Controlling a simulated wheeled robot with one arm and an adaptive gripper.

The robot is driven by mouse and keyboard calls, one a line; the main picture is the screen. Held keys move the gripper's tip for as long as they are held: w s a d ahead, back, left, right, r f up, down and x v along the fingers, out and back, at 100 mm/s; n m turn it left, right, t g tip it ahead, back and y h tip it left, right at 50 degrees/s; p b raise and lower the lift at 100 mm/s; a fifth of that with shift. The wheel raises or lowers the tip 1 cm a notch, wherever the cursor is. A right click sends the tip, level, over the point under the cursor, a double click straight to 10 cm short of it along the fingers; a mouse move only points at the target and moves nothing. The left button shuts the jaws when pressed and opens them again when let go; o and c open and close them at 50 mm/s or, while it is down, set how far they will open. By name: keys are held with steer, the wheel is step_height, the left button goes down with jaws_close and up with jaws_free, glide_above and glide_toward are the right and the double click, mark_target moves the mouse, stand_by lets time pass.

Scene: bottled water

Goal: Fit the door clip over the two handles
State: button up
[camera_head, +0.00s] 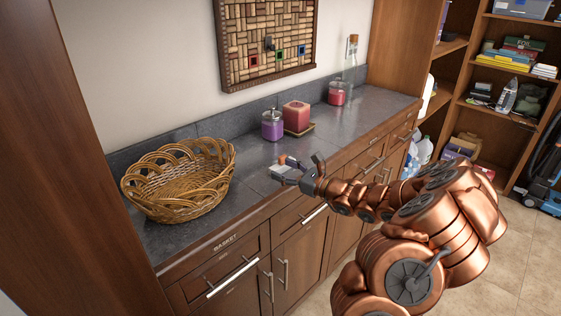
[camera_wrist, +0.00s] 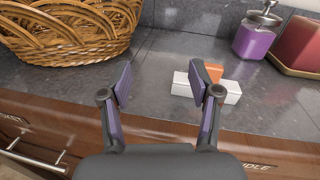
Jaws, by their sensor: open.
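A white block with an orange part on top, apparently the door clip (camera_wrist: 231,93), lies on the grey counter near its front edge. It shows partly behind my gripper in the head view (camera_head: 279,168). My gripper (camera_wrist: 160,82) is open with nothing between its fingers. The clip is beyond the right finger in the wrist view, and that finger hides part of it. I cannot tell whether they touch. Two upright bar handles, a left one (camera_head: 268,287) and a right one (camera_head: 284,273), stand side by side on the lower cabinet doors, with no clip on them.
A wicker basket (camera_head: 178,180) stands on the counter at left. A purple soap bottle (camera_head: 272,126) and a red candle (camera_head: 296,116) on a tray stand behind the clip. A long drawer handle (camera_head: 232,277) sticks out below the counter. The counter between basket and clip is clear.

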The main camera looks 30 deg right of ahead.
mark_target(284, 158)
steer(key=d+f+m+h, duration=0.1)
steer(key=d, duration=0.1)
steer(key=d+f+m+h, duration=0.1)
steer(key=d, duration=0.1)
steer(key=d+f+m+t, duration=0.1)
steer(key=d, duration=0.1)
steer(key=shift+w+h, duration=0.1)
steer(key=shift+h, duration=0.3)
steer(key=shift+d+p+x, duration=0.25)
steer(key=shift+p+x, duration=0.1)
steer(key=shift+x, duration=0.7)
steer(key=p+x, duration=0.1)
steer(key=x, duration=0.1)
steer(key=r+p+x, duration=0.1)
steer(key=x, duration=0.1)
steer(key=shift+w+a, duration=0.1)
steer(key=shift+w, duration=0.65)
steer(key=c, duration=1.1)
